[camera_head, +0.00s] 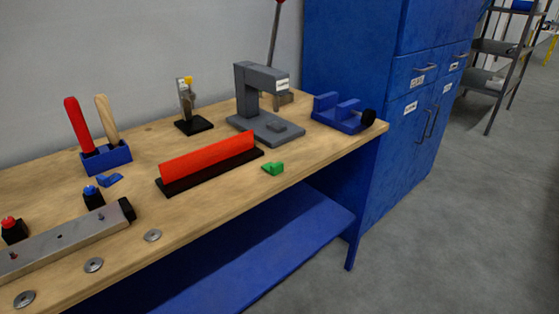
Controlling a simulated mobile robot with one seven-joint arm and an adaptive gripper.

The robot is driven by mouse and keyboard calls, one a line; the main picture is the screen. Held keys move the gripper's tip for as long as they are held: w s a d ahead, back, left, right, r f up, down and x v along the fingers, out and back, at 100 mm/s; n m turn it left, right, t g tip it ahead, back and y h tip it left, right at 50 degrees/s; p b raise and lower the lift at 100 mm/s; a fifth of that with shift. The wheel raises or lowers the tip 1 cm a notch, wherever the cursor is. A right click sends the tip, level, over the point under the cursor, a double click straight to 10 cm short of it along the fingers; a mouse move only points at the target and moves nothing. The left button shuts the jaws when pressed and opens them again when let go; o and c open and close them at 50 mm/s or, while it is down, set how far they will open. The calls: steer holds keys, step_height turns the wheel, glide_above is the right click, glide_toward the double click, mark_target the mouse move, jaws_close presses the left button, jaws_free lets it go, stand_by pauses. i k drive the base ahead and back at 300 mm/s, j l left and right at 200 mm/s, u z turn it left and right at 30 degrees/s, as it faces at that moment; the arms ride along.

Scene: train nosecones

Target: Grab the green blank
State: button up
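The green blank (273,168) is a small block with a notched, stepped shape. My gripper is not in view.
Around the blank stand the red bar (208,157), a grey press (265,105) behind and a blue vise (340,113) at right. A blue scrap (109,180), tool holder (106,157) and metal rail (60,240) are at left. A blue cabinet (375,90) stands at the bench's right end.

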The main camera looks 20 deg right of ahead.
mark_target(274, 170)
steer(key=z, duration=0.55)
steer(key=l+u, duration=0.3)
steer(key=l, duration=0.35)
steer(key=l+u, duration=0.3)
steer(key=l, duration=0.4)
